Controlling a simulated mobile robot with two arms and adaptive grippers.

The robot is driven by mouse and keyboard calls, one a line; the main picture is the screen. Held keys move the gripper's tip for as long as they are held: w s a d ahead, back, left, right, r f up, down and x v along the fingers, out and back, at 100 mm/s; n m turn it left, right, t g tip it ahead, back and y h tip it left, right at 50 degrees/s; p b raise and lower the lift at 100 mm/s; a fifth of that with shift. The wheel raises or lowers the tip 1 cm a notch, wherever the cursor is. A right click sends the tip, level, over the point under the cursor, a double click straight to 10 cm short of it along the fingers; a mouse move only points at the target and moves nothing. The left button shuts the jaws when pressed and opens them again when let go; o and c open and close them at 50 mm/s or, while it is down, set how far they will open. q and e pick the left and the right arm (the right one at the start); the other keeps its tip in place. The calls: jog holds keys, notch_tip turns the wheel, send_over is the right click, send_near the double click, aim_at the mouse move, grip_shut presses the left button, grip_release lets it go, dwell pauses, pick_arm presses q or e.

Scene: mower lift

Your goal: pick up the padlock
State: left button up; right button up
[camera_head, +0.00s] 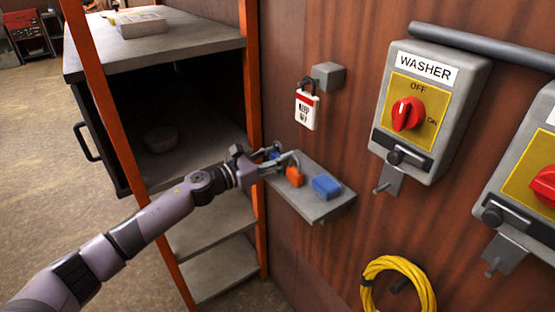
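An orange-red padlock (295,176) sits on a small grey wall shelf (313,207). A grey curved piece above it looks like its shackle, though it is hard to separate from my finger. My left gripper (279,157) reaches in from the left over the shelf's left end. Its fingers look spread, with the tips close beside the padlock; I cannot tell if they touch it. A blue block-like item (326,186) lies to the right of the padlock. A bit of another blue item (274,155) shows behind the fingers. My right gripper is not in view.
A washer switch box (428,108) with a red knob is to the right. A yellow cable coil (398,285) hangs below. An orange post (251,75) and shelving (158,56) stand left.

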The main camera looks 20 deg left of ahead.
pick_arm(q)
jog(key=c, duration=0.6)
notch_tip(320, 180, up, 28)
jog(key=p, duration=0.6)
jog(key=shift+p, duration=0.3)
